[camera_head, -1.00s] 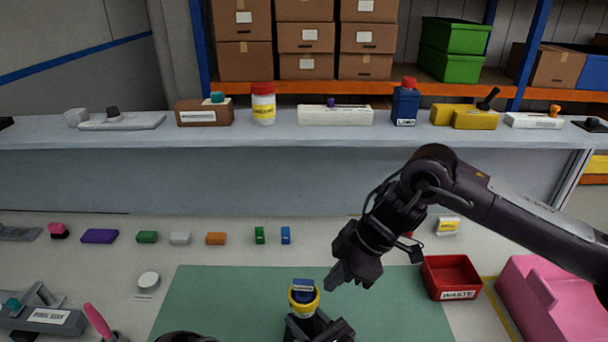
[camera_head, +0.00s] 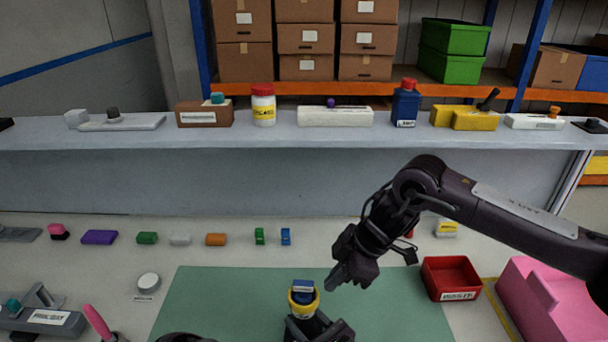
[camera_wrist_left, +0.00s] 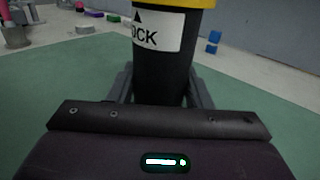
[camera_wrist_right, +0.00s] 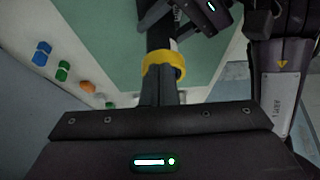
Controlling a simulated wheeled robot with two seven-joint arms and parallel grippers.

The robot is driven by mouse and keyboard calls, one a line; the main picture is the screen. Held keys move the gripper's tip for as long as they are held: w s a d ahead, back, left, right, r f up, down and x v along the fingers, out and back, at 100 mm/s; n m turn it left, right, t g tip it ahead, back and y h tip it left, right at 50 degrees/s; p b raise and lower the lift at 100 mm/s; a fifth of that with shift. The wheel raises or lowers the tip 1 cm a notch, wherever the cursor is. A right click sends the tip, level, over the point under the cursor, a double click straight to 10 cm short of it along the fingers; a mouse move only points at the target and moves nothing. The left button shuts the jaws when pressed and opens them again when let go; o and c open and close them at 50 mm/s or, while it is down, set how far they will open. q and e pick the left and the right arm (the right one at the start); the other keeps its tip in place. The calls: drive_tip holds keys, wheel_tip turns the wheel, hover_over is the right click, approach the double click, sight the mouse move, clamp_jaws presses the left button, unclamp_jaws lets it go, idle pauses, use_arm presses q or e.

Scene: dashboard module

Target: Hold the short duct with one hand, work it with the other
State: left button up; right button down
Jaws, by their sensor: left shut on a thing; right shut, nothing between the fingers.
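The short duct is a black cylinder with a yellow ring (camera_head: 303,306) and a blue piece at its top (camera_head: 303,286). It stands upright above the green mat, and its white label ending in "OCK" shows in the left wrist view (camera_wrist_left: 157,32). My left gripper (camera_head: 318,330) is shut around the black body, below the ring. In the right wrist view the yellow ring (camera_wrist_right: 163,66) lies just beyond the fingertips; the blue piece is not visible there.
The green mat (camera_head: 220,300) is mostly clear. A red waste bin (camera_head: 450,278) and a pink box (camera_head: 555,300) stand to the right. Several small coloured blocks, including a blue one (camera_head: 286,237), line the back. A grey fixture (camera_head: 40,315) is at the left.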

drive_tip(key=shift+f, duration=1.45)
drive_tip(key=shift+a, duration=0.4)
drive_tip(key=shift+s+a, duration=0.1)
drive_tip(key=shift+s, duration=0.2)
wheel_tip(320, 180, up, 6)
drive_tip(key=d, duration=0.1)
idle(0.6)
use_arm(q)
drive_tip(key=o, duration=1.4)
drive_tip(key=shift+c, duration=0.2)
